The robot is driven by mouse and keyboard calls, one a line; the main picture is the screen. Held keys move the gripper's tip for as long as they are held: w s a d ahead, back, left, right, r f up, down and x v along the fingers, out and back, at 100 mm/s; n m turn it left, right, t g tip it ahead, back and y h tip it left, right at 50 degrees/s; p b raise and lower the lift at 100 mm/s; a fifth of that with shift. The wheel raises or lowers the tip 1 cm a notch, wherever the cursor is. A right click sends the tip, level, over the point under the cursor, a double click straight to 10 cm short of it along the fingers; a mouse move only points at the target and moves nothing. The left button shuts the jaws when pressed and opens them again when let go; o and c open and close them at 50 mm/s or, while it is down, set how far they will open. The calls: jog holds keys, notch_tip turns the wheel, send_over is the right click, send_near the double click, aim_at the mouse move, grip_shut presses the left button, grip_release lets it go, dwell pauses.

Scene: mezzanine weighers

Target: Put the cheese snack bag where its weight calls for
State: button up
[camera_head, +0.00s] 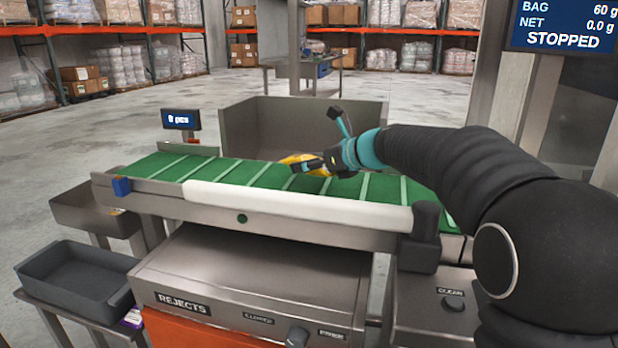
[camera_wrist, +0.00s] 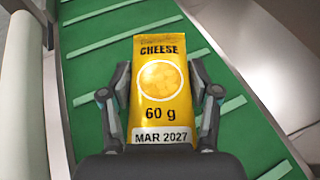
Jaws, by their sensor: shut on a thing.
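The cheese snack bag (camera_wrist: 160,85) is yellow and reads "CHEESE", "60 g" and "MAR 2027" in the wrist view. My gripper (camera_wrist: 162,90) is shut on it, with one finger on each side. In the head view the bag (camera_head: 298,158) shows only in part behind my gripper (camera_head: 312,163), over the green belt (camera_head: 225,172). I cannot tell whether the bag touches the belt. The screen (camera_head: 563,25) at top right reads "BAG 60 g", "NET 0.0 g" and "STOPPED". A box labelled "REJECTS" (camera_head: 270,280) with a knob stands below the belt.
A metal bin (camera_head: 300,110) stands behind the belt. A small display (camera_head: 181,119) reads what looks like "0 pcs". A dark grey tray (camera_head: 75,285) and a metal tray (camera_head: 85,218) are at the left. A white rail (camera_head: 290,203) runs along the belt's front. A "CLEAR" knob (camera_head: 453,304) is at lower right.

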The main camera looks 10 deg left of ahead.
aim_at(309, 185)
jog(key=shift+f+b, duration=0.35)
jog(key=shift+f, duration=1.35)
jog(key=shift+f, duration=0.15)
jog(key=o, duration=1.2)
jog(key=shift+o, duration=0.2)
